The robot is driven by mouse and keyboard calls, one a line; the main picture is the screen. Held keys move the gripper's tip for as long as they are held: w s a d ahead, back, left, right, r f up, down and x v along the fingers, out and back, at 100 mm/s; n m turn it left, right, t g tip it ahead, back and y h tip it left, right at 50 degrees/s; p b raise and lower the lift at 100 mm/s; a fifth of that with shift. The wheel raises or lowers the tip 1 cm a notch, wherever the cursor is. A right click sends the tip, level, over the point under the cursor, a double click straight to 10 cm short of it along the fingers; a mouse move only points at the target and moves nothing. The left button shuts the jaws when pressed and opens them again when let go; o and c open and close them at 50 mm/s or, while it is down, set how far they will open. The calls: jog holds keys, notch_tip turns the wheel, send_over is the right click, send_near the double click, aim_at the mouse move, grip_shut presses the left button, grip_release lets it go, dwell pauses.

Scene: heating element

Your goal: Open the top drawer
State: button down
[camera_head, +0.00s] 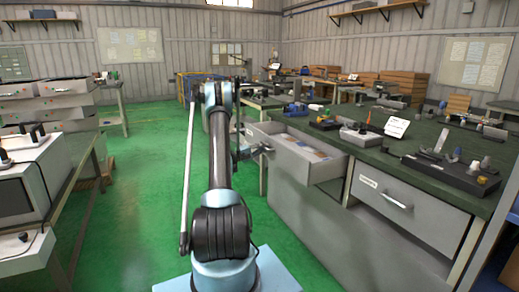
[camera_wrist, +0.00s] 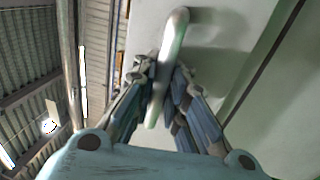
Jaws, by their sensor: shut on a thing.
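The top drawer (camera_head: 335,170) of the green-topped workbench is pulled out, and its inside is visible with some flat, pale items (camera_head: 316,155) in it. My gripper (camera_head: 260,151) is at the drawer's front, small and partly hidden by my arm in the head view. In the wrist view, my gripper (camera_wrist: 163,78) is shut on the metal bar handle (camera_wrist: 176,38), with a finger on each side. The handle stands out from the pale drawer front (camera_wrist: 225,60). The fingers hide part of the handle.
A second drawer (camera_head: 410,208) to the right is closed. The dark green worktop (camera_head: 430,145) holds tools, blocks and a paper sign (camera_head: 397,126). A machine (camera_head: 30,185) and drawer cabinet (camera_head: 45,105) stand at left. Green floor (camera_head: 140,190) is free between.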

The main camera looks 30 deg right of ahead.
jog(key=shift+a+f, duration=0.1)
jog(key=c, duration=1.6)
grip_release()
jog(key=shift+f, duration=0.1)
jog(key=a+f, duration=0.2)
jog(key=a, duration=0.9)
jog(key=shift+w+a+f, duration=0.15)
jog(key=shift+w+a, duration=0.1)
jog(key=shift+a, duration=0.15)
